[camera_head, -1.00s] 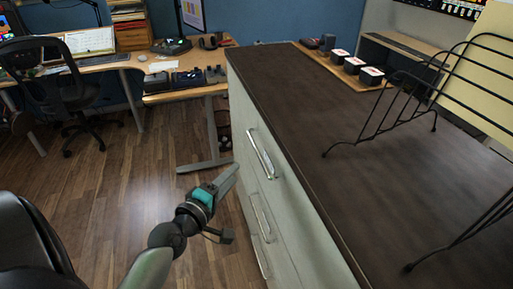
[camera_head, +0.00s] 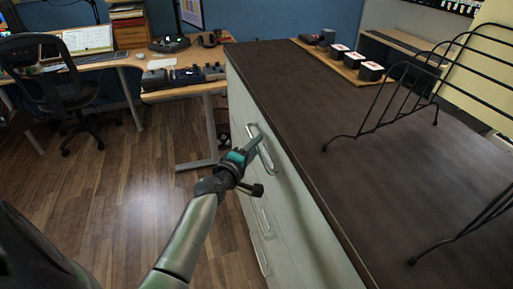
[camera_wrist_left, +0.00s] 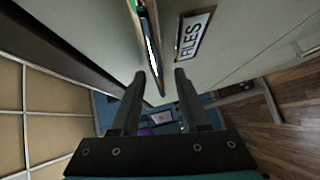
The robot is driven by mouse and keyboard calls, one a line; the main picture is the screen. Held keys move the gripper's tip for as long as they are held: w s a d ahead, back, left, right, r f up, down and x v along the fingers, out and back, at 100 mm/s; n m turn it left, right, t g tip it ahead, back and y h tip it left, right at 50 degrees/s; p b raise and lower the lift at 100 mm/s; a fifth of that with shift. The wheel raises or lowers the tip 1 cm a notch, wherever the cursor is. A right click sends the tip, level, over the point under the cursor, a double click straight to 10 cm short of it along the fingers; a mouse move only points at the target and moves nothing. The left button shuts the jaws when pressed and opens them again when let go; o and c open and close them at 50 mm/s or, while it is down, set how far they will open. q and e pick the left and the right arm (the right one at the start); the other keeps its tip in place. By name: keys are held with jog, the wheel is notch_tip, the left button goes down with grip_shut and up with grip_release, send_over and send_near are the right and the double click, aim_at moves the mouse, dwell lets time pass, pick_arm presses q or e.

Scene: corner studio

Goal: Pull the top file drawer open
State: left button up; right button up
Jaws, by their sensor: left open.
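The pale cabinet's top drawer (camera_head: 284,184) is shut, flush with the front. Its long metal handle (camera_head: 268,155) also shows in the left wrist view (camera_wrist_left: 151,40). My left gripper (camera_head: 257,142) is at this handle and partly covers it in the head view. In the left wrist view its two fingers (camera_wrist_left: 160,76) are apart, and the end of the handle shows between them. Nothing is gripped; whether a finger touches the handle I cannot tell. A label reading FILES (camera_wrist_left: 195,34) is on the drawer front beside the handle. My right gripper is not in view.
Lower drawer handles (camera_head: 262,216) stick out below. The dark cabinet top (camera_head: 330,130) carries a black wire rack (camera_head: 390,105). A desk (camera_head: 185,90) stands behind the cabinet, an office chair (camera_head: 55,85) at the far left. The wooden floor (camera_head: 130,170) left of the cabinet is clear.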

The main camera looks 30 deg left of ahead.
pick_arm(q)
jog(key=shift+w, duration=0.5)
jog(key=shift+c, duration=0.4)
grip_shut()
dwell(0.8)
